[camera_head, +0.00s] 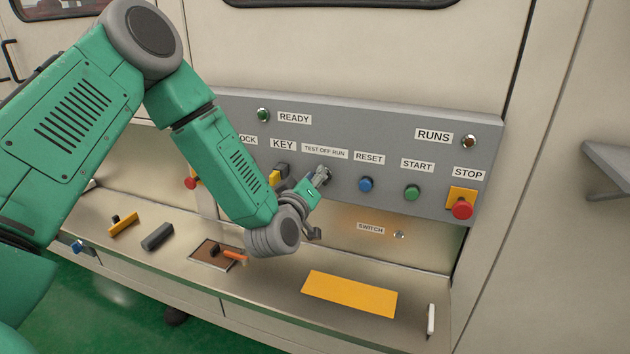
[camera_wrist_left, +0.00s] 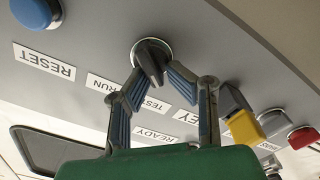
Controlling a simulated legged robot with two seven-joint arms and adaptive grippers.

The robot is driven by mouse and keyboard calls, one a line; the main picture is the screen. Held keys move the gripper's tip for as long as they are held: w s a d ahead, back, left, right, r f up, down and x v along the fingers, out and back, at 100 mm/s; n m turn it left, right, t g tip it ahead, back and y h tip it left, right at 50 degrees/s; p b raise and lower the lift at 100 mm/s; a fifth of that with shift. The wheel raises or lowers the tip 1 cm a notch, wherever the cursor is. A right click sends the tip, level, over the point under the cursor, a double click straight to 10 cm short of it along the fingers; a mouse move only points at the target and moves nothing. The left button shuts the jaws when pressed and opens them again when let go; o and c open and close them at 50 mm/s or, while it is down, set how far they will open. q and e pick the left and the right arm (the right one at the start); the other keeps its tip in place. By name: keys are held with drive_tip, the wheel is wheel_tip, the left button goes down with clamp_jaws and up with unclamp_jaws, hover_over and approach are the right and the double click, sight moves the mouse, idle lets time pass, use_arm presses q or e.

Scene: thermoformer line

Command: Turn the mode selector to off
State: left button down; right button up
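The mode selector (camera_wrist_left: 150,62) is a dark knob with a silver ring on the grey panel, at the top middle of the left wrist view. The panel label above it in the head view reads TEST OFF RUN (camera_head: 325,152). My left gripper (camera_head: 320,177) is at the panel just below that label and hides most of the knob there. In the left wrist view my left gripper (camera_wrist_left: 155,78) has its two fingertips closed in on either side of the knob. Which position the knob points to is unclear. My right gripper is not in view.
Left of the selector are a key switch (camera_head: 282,169) and a yellow-and-grey part (camera_wrist_left: 242,125). To the right are blue reset (camera_head: 366,184), green start (camera_head: 412,193) and red stop (camera_head: 462,210) buttons. A ledge below holds a yellow plate (camera_head: 349,293) and an orange-handled tool (camera_head: 234,256).

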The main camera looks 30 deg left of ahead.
use_arm(q)
drive_tip(key=n+b, duration=0.3)
drive_tip(key=d+n+b, duration=0.1)
drive_tip(key=n+b, duration=0.1)
drive_tip(key=n, duration=0.1)
drive_tip(key=n+b, duration=0.3)
drive_tip(key=shift+d+f+n+b, duration=0.25)
drive_tip(key=shift+f+n+b, duration=0.05)
drive_tip(key=shift+f+b, duration=0.05)
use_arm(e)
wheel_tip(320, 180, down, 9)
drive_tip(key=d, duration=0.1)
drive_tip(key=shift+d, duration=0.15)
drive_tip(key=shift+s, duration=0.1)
use_arm(q)
drive_tip(key=shift+a+r, duration=0.1)
drive_tip(key=shift+r, duration=0.1)
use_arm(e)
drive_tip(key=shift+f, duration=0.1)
use_arm(q)
drive_tip(key=c, duration=1.1)
unclamp_jaws()
drive_tip(key=shift+o, duration=0.3)
drive_tip(key=shift+a+f, duration=0.25)
drive_tip(key=shift+a, duration=0.05)
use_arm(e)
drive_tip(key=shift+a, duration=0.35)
